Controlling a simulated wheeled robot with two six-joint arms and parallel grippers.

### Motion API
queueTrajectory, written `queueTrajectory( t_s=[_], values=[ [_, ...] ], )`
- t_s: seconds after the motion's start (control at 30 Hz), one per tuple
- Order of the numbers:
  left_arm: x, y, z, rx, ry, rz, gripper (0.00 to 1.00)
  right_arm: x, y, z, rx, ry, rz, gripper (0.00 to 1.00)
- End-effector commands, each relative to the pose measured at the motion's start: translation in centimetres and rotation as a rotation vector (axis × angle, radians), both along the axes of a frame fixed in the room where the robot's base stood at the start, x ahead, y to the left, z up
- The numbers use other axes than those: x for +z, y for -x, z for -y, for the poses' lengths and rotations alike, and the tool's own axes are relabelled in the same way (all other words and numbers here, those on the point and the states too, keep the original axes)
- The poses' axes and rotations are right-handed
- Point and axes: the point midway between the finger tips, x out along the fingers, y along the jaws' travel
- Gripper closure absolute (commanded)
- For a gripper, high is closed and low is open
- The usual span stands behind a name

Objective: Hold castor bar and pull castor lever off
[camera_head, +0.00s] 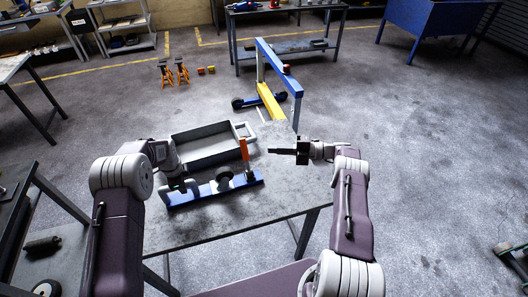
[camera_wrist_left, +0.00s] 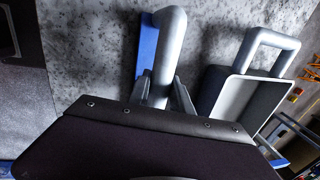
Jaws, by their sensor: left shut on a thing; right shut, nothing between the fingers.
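The blue castor bar (camera_head: 215,193) lies on the near part of the grey table, with a dark castor wheel (camera_head: 223,182) at its middle. The orange castor lever (camera_head: 244,149) stands upright near the bar's right end. My left gripper (camera_wrist_left: 160,92) is shut on the grey bar handle (camera_wrist_left: 172,50) at the bar's left end. In the head view that grip is partly hidden by the left wrist. My right gripper (camera_head: 276,151) is shut and empty, to the right of the lever and apart from it, its fingers pointing left.
A grey open tray (camera_head: 188,158) with a handle stands just behind the bar. The worktable (camera_head: 235,226) is bare in front of the bar. A blue and yellow jack frame (camera_head: 270,101) stands on the floor beyond the table. Orange axle stands (camera_head: 182,72) are farther back.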

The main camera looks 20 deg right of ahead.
Motion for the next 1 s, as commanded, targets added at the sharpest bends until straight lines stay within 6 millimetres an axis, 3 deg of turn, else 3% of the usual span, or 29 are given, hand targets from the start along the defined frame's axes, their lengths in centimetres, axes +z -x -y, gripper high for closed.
queueTrajectory(
  t_s=[0.47,0.5,0.57,0.87,1.0],
  values=[
    [0.0,0.0,0.0,-0.003,-0.002,-0.001,1.0,0.2,0.3,0.6,0.0,0.0,0.0,1.0],
    [0.0,0.0,0.0,-0.004,-0.002,-0.001,0.63,0.1,0.3,0.6,0.0,0.0,0.0,1.0],
    [0.0,0.0,0.0,-0.003,-0.002,-0.001,0.49,0.1,0.3,0.6,0.0,0.0,0.0,1.0],
    [0.1,0.0,0.0,-0.001,0.0,0.0,0.49,0.2,0.3,0.6,0.0,0.0,0.0,1.0],
    [1.8,0.2,0.0,-0.001,0.0,0.003,0.49,0.2,0.3,0.6,0.0,0.0,0.0,1.0]
  ],
)
